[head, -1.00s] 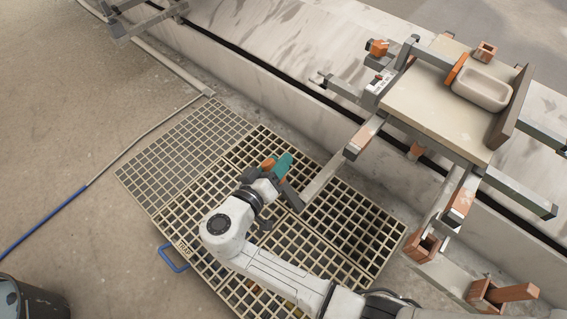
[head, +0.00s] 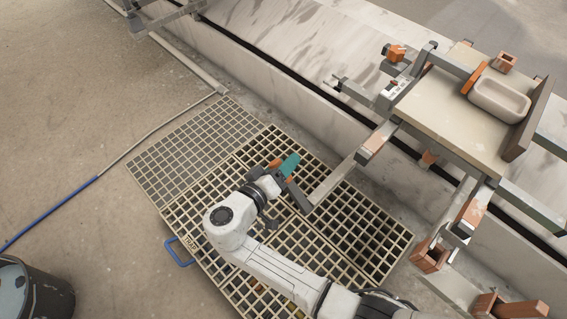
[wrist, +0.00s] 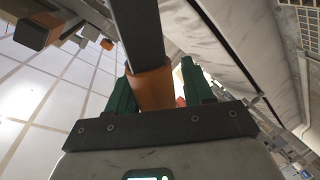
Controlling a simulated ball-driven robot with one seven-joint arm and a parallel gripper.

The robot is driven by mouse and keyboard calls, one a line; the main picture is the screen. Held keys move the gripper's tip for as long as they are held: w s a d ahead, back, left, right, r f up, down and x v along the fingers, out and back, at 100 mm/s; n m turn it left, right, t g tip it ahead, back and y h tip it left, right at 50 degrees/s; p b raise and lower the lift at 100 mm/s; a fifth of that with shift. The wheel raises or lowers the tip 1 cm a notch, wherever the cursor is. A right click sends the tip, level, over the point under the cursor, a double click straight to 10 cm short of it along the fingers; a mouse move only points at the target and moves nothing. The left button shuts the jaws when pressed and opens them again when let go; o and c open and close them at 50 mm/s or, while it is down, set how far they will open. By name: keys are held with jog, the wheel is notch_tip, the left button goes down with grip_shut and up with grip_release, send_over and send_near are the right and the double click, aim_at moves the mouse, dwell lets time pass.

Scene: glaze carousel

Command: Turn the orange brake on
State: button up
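A dark grey lever (head: 298,196) with an orange sleeve (head: 274,163) at its end, which I take as the orange brake, stands at the outer end of a grey arm of the carousel frame, above the floor grating. My gripper (head: 287,166), with green fingers, is at this orange end. In the wrist view the orange sleeve (wrist: 150,88) lies between the two green fingers (wrist: 160,85), on a dark bar that runs up out of view. The fingers stand apart, with a narrow gap right of the sleeve. Contact on the left side is not clear.
The carousel frame carries a pale board (head: 440,110) with a beige basin (head: 498,100). An orange knob (head: 397,53) sits behind it. Floor gratings (head: 200,150) lie under my arm. A dark bucket (head: 35,290) and a blue hose (head: 50,212) are at the left; the floor there is open.

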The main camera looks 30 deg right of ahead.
jog(key=shift+o, duration=0.5)
jog(key=shift+s+a+r, duration=0.15)
jog(key=shift+a, duration=0.1)
jog(key=p+v, duration=0.2)
jog(key=v, duration=0.8)
jog(key=shift+a, duration=0.15)
